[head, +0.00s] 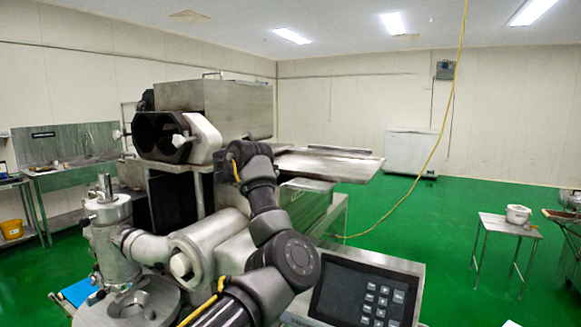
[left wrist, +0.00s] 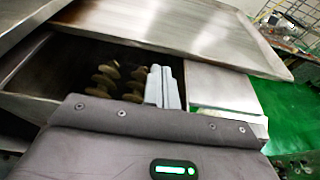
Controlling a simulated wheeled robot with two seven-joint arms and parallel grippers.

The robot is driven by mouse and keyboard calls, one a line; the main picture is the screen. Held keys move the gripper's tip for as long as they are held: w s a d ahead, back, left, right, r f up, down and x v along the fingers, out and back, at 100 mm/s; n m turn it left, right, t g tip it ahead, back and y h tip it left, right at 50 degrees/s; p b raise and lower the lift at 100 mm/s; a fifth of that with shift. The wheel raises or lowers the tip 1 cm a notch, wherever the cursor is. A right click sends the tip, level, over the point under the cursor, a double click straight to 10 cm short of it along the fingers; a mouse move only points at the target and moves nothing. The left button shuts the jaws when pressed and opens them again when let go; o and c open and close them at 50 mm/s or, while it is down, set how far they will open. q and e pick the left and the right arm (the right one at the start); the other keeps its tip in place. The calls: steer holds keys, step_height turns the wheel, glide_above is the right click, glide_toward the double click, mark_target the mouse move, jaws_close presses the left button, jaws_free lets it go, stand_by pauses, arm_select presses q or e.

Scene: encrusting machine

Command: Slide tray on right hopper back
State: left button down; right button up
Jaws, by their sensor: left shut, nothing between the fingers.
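The flat metal tray (head: 330,164) sits on top of the machine's right hopper and sticks out to the right in the head view. In the left wrist view the tray (left wrist: 200,35) spans the top, with a raised rim along its near edge. Below the tray the hopper (left wrist: 55,75) is partly uncovered and shows dark screw augers (left wrist: 120,82). My left gripper (left wrist: 165,88) is shut and empty, its pale fingers together over the opening, near the tray's near edge. I cannot tell whether they touch it. In the head view the fingers are hidden behind my wrist.
The encrusting machine (head: 215,105) stands close in front of me, with a control panel (head: 365,295) at its lower right. A small metal table (head: 497,227) with a white pot (head: 518,214) stands at the right. The green floor (head: 420,225) between is mostly clear.

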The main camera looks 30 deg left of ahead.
mark_target(284, 170)
arm_select(q)
steer(key=w+b, duration=0.2)
steer(key=w, duration=0.1)
steer(key=shift+w, duration=0.2)
steer(key=shift+w+a, duration=0.1)
steer(key=shift+w, duration=0.5)
steer(key=shift+w, duration=0.1)
